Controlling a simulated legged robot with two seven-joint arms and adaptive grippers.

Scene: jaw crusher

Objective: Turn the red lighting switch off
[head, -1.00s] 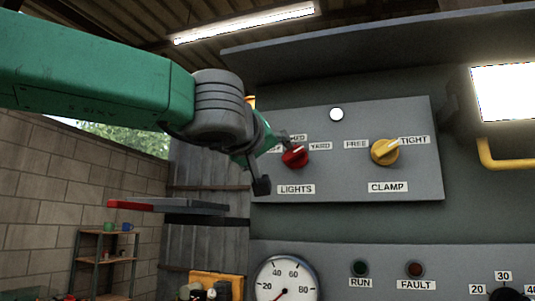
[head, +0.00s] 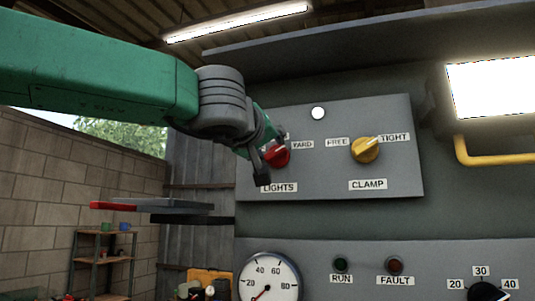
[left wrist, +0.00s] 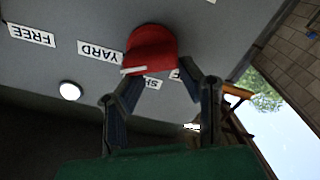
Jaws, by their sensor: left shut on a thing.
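The red lighting switch (head: 277,156) is a round knob above the LIGHTS label on a grey panel (head: 325,183). My left gripper (head: 262,160) is at the knob's left side in the head view and partly covers it and the labels by it. In the left wrist view the red knob (left wrist: 152,48) sits between the tips of my left gripper (left wrist: 158,80), which is shut on it. There its white mark points between the YARD label and a partly hidden label starting with SH. My right gripper is not in view.
A yellow CLAMP knob (head: 365,150) is to the right on the same panel, pointing toward TIGHT. A white lamp (head: 318,113) is above. Below are a gauge (head: 268,281) and RUN and FAULT lights. A bright lamp (head: 492,88) with a yellow pipe is at the right.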

